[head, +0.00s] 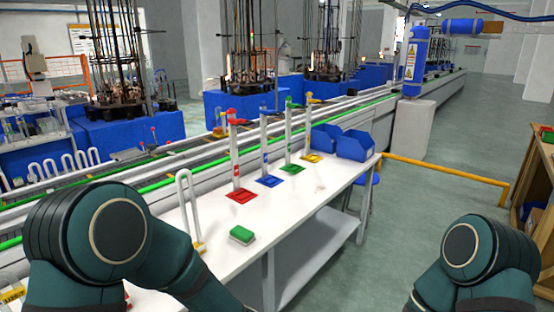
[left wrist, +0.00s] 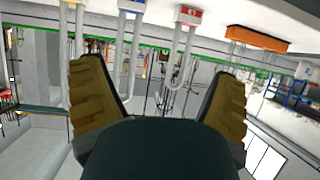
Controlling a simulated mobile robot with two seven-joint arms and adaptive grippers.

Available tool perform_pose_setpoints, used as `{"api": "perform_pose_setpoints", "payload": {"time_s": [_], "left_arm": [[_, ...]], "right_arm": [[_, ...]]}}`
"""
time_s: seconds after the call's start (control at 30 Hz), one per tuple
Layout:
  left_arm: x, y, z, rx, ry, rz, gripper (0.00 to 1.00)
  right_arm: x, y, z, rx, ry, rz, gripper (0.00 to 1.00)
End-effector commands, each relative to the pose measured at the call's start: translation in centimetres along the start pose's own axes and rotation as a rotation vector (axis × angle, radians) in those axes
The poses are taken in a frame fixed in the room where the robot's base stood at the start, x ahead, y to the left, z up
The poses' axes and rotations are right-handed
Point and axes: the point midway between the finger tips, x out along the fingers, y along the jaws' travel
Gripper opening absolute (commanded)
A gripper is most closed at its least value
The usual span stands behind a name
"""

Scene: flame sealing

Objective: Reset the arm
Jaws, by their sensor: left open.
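My left gripper (left wrist: 161,78) shows in the left wrist view with its two yellow-brown padded fingers wide apart and nothing between them. That view looks upside down, with glass tubes on blue (left wrist: 132,5) and red (left wrist: 188,14) bases beyond the fingers. In the head view, a bent part of my left arm (head: 115,235) fills the lower left and hides part of the table. Part of my right arm (head: 470,250) shows at the lower right, over the floor. Neither gripper shows in the head view, and my right gripper is out of sight.
A white table (head: 300,220) holds upright tubes on red (head: 242,197), blue (head: 269,181), green (head: 291,169) and yellow (head: 311,157) bases. A green-topped block (head: 242,234) lies nearer. Blue bins (head: 355,145) stand at the far end.

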Motion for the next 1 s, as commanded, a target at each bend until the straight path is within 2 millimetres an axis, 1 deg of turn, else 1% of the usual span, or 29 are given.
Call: {"api": "perform_pose_setpoints", "payload": {"time_s": [0.03,0.1,0.17,0.27,0.3,0.37,0.4,0.47,0.5,0.6,0.7,0.8,0.9,1.0], "left_arm": [[0.8,0.2,1.4,0.021,-0.042,0.049,0.88],[1.4,0.8,3.4,0.047,-0.11,0.132,0.88],[1.8,1.2,5.4,0.076,-0.181,0.206,0.88],[1.7,1.4,9.4,0.137,-0.328,0.335,0.88],[1.4,1.3,11.2,0.165,-0.396,0.386,0.88],[0.7,0.8,13.8,0.211,-0.504,0.458,0.88],[0.0,0.3,15.5,0.244,-0.578,0.504,0.88],[-1.2,-0.8,18.0,0.295,-0.69,0.565,0.88],[-2.2,-1.6,19.4,0.329,-0.762,0.601,0.88],[-4.5,-3.8,22.2,0.409,-0.923,0.676,0.88],[-6.4,-5.8,23.9,0.474,-1.039,0.725,0.88],[-7.5,-7.1,24.8,0.518,-1.109,0.753,0.88],[-8.1,-7.7,25.2,0.536,-1.138,0.765,0.88],[-8.1,-7.7,25.2,0.539,-1.141,0.767,0.88]], "right_arm": [[0.0,-0.1,0.0,-0.002,0.0,-0.001,0.0],[0.0,-0.1,0.0,-0.003,0.0,-0.002,0.0],[0.0,-0.1,0.0,-0.003,0.0,-0.002,0.0],[0.0,-0.1,0.0,-0.002,0.0,-0.001,0.0],[0.0,-0.1,0.0,-0.002,0.0,-0.001,0.0],[0.0,-0.1,0.0,-0.002,0.0,-0.001,0.0],[0.0,-0.1,0.0,-0.002,0.0,-0.001,0.0],[0.0,-0.1,0.0,-0.002,0.0,-0.001,0.0],[0.0,-0.1,0.0,-0.002,0.0,-0.001,0.0],[0.0,-0.1,0.0,-0.002,0.0,-0.001,0.0],[0.0,-0.1,0.0,-0.002,0.0,-0.001,0.0],[0.0,-0.1,0.0,-0.002,0.0,-0.001,0.0],[0.0,-0.1,0.0,-0.002,0.0,-0.001,0.0],[0.0,-0.1,0.0,-0.002,0.0,-0.001,0.0]]}}
